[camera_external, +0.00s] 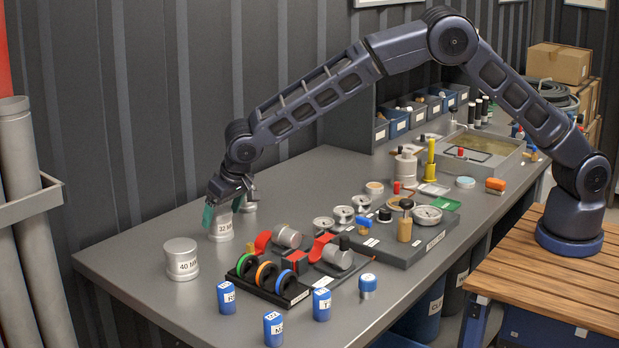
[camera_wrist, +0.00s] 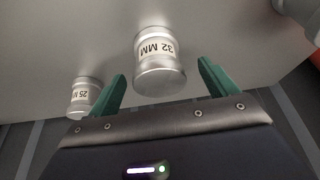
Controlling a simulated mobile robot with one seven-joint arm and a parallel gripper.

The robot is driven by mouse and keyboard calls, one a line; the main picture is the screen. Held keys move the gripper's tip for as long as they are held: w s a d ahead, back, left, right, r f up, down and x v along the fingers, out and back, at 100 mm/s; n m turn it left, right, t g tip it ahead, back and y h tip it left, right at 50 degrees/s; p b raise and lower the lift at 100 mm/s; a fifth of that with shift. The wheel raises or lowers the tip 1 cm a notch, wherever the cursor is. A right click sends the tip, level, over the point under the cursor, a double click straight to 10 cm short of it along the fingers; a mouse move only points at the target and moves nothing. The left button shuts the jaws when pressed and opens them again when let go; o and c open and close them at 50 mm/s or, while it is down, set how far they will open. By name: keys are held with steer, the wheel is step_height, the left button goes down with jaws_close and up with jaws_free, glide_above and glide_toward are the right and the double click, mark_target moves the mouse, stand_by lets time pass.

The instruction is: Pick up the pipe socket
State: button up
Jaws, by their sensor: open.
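Three grey metal sockets with white size labels stand on the grey table, and the task does not say which one is meant. The 32 MM socket (camera_external: 221,231) is below my gripper (camera_external: 224,207); in the wrist view this socket (camera_wrist: 160,72) lies between the two green fingers, with gaps on both sides. My gripper (camera_wrist: 161,70) is open and empty. The 25 MM socket (camera_wrist: 86,92) is just outside the left finger in the wrist view; the 40 MM socket (camera_external: 181,258) stands to the left in the external view, nearer the camera.
A black rack with coloured rings (camera_external: 266,277) and red-handled valves (camera_external: 337,252) stand to the right of the sockets. Blue labelled blocks (camera_external: 273,328) stand near the front edge. A gauge board (camera_external: 420,246) is further right. The table's left rear is clear.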

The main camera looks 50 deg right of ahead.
mark_target(219, 223)
steer(key=x, duration=0.4)
steer(key=shift+d+f, duration=0.1)
steer(key=shift+f, duration=0.25)
steer(key=c, duration=1.3)
steer(key=shift+o, duration=0.2)
steer(key=shift+r, duration=0.15)
